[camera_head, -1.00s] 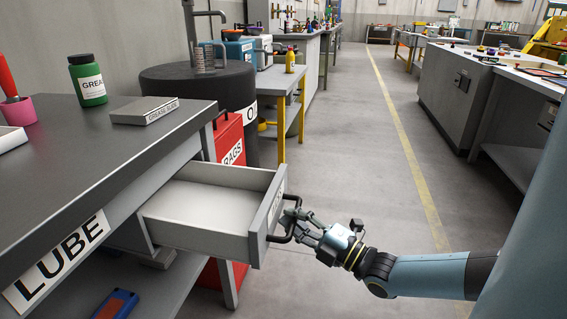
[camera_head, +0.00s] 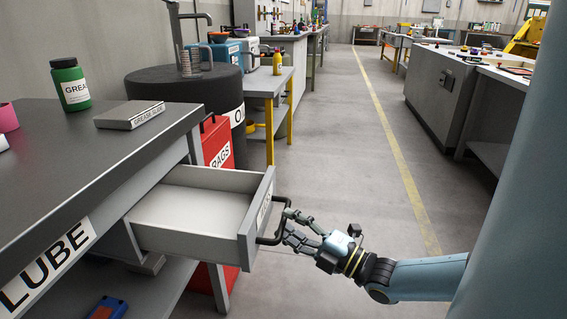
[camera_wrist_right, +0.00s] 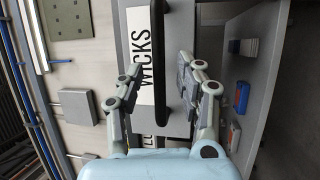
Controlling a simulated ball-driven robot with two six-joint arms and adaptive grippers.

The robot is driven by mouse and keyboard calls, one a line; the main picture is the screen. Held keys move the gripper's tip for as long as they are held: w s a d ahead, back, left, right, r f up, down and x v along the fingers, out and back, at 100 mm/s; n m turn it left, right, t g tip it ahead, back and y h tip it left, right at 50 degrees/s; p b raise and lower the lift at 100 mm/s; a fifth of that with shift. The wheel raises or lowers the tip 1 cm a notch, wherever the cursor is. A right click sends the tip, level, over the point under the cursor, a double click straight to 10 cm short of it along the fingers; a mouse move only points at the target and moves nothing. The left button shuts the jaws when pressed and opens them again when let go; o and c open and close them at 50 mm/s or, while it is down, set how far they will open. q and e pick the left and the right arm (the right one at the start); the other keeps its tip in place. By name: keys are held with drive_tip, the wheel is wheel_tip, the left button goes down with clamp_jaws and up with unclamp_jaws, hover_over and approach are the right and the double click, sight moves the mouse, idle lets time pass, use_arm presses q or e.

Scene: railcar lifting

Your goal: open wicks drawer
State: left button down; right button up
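The wicks drawer (camera_head: 196,213) is pulled well out of the bench below the LUBE top, and its inside looks empty. Its front carries a dark bar handle (camera_head: 270,241). In the right wrist view the WICKS label (camera_wrist_right: 147,52) shows behind the handle (camera_wrist_right: 132,20). My right gripper (camera_head: 288,225) is at the handle, on its outer side. Whether that finger touches the handle is unclear. My left gripper is not in view.
The grey bench top (camera_head: 60,165) holds a green grease jar (camera_head: 70,85) and a grease guide block (camera_head: 130,115). A red rags bin (camera_head: 217,145) and dark drum (camera_head: 180,90) stand behind the drawer. The floor (camera_head: 340,150) right of the drawer is clear.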

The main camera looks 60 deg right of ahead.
drive_tip(key=s+f, duration=0.1)
drive_tip(key=s, duration=0.8)
drive_tip(key=shift+s+f, duration=0.3)
drive_tip(key=s+a+f+m+g, duration=0.2)
drive_tip(key=a+f+m+g, duration=0.1)
drive_tip(key=f, duration=0.6)
drive_tip(key=s+a+f+m+g+h, duration=0.1)
drive_tip(key=s+a+f+m+g, duration=0.2)
drive_tip(key=f, duration=0.5)
drive_tip(key=s+a+f+m+g, duration=0.1)
drive_tip(key=a+f+m+g, duration=0.25)
drive_tip(key=f, duration=0.55)
drive_tip(key=s+a+f+m+g, duration=0.2)
drive_tip(key=s+f+m+g, duration=0.1)
drive_tip(key=s, duration=0.6)
drive_tip(key=s+a+f+m+g, duration=0.2)
drive_tip(key=s+f+m+g, duration=0.2)
drive_tip(key=s+g, duration=0.3)
drive_tip(key=s+f, duration=0.1)
drive_tip(key=s, duration=0.2)
drive_tip(key=shift+a+f, duration=0.15)
drive_tip(key=shift+a, duration=0.2)
